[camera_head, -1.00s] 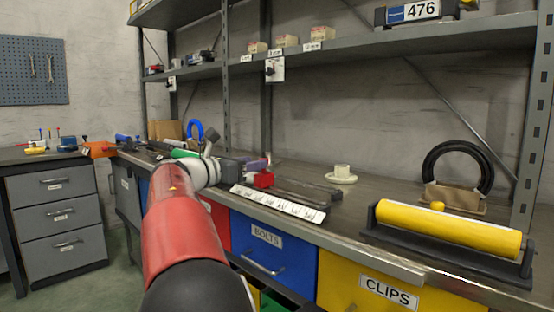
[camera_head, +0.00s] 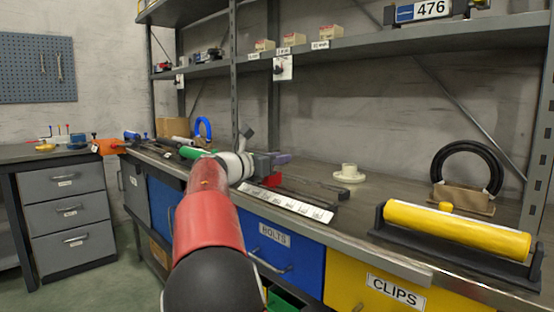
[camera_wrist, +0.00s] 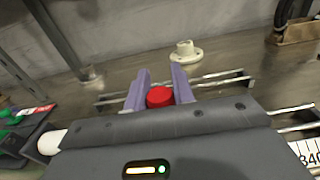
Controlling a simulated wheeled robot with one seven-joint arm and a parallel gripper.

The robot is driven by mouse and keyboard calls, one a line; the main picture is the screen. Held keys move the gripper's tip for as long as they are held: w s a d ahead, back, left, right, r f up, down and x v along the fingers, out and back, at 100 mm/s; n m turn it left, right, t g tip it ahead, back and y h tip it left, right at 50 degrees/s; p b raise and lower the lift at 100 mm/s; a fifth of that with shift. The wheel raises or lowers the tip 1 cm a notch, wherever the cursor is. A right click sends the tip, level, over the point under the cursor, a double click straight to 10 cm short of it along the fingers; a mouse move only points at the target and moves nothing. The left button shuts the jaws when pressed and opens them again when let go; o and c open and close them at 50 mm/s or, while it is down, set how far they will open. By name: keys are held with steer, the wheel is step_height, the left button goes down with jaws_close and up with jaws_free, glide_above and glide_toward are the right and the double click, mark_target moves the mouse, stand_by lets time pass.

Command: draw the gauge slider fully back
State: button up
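The gauge lies on the bench, with dark rails and a white scale strip (camera_head: 285,204) along its front. Its slider shows as a red block (camera_head: 271,181) in the head view and a round red knob (camera_wrist: 160,97) in the wrist view. My gripper (camera_head: 281,159) is at the slider. In the wrist view its two purple fingers (camera_wrist: 160,78) stand either side of the knob with little or no visible gap. I cannot tell whether they press on it. The gripper body hides the knob's near side and part of the rails.
A cream flanged piece (camera_head: 348,173) stands on the bench behind and right of the gauge. A yellow roller (camera_head: 458,228) in a dark cradle and a black ring (camera_head: 467,150) are farther right. A green object (camera_head: 194,152) and a blue ring (camera_head: 203,127) are left.

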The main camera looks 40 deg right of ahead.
jaws_close()
steer(key=shift+s, duration=0.1)
steer(key=s+b, duration=0.2)
steer(key=s, duration=0.3)
steer(key=s+d+b, duration=0.1)
steer(key=s, duration=0.4)
steer(key=s+b, duration=0.2)
steer(key=s, duration=0.3)
steer(key=shift+d+f+b, duration=0.1)
steer(key=shift+d+b, duration=0.1)
steer(key=shift+b, duration=0.15)
steer(key=shift+s, duration=0.1)
steer(key=o, duration=0.5)
jaws_free()
steer(key=shift+s, duration=0.1)
steer(key=shift+o, duration=0.6)
steer(key=shift+a, duration=0.15)
